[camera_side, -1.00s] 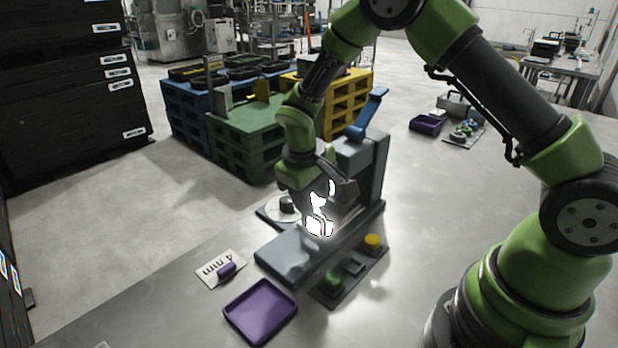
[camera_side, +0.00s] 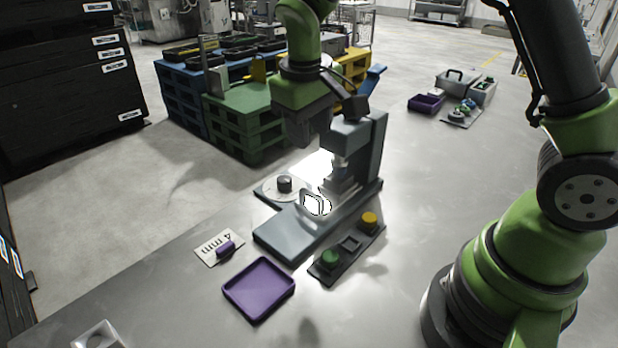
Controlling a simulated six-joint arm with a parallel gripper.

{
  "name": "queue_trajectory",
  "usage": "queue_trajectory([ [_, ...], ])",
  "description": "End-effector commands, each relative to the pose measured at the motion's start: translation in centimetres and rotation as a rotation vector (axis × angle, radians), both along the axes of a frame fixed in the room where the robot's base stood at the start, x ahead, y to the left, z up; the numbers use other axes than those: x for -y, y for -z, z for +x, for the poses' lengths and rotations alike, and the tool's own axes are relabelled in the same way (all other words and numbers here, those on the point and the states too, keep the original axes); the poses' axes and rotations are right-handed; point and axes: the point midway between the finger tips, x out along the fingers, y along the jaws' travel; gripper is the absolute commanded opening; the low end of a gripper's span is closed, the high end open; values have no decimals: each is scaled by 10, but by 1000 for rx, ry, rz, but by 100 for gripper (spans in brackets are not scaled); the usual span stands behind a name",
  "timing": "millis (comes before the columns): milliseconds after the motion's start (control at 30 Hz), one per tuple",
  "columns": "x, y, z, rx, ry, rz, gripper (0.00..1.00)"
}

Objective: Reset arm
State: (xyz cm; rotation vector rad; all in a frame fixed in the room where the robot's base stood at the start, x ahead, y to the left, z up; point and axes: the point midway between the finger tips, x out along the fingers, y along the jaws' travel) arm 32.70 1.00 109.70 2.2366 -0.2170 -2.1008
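My gripper (camera_side: 312,138) hangs in the air, pointing down, above and behind the grey bench machine (camera_side: 285,236). Its fingers are dark and partly lost in a bright glow, so I cannot tell whether they are open or shut. The machine has an upright block (camera_side: 366,150) with a blue lever (camera_side: 375,75) behind it. A pale disc (camera_side: 268,190) with a dark knob (camera_side: 284,184) lies at its left side. A small white, dark-outlined shape (camera_side: 316,204) shows on the machine bed.
A button panel (camera_side: 349,246) with green and yellow buttons lies in front of the machine. A purple tray (camera_side: 258,290) and a "4 mm" card (camera_side: 219,247) with a purple piece lie to the left. Another purple tray (camera_side: 426,104) stands farther back. The table's right middle is clear.

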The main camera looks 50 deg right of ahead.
Motion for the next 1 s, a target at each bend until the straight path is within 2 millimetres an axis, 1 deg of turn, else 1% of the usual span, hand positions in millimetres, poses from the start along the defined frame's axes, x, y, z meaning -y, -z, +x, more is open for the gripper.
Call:
queue_trajectory([
  [33, 0, -19, -9, 41, 19, 25, 38],
  [100, 0, -42, -24, 94, 49, 65, 38],
  [200, -2, -71, -50, 173, 89, 126, 38],
  [267, -3, -85, -67, 221, 112, 162, 38],
  [300, -3, -93, -78, 252, 128, 186, 38],
  [400, -6, -110, -108, 334, 162, 247, 38],
  [500, -9, -118, -135, 411, 191, 305, 38],
  [600, -12, -122, -157, 476, 213, 354, 38],
  [700, -15, -122, -173, 523, 226, 389, 38],
  [800, -16, -121, -181, 551, 235, 410, 38],
  [1000, -17, -120, -184, 561, 239, 420, 38],
])
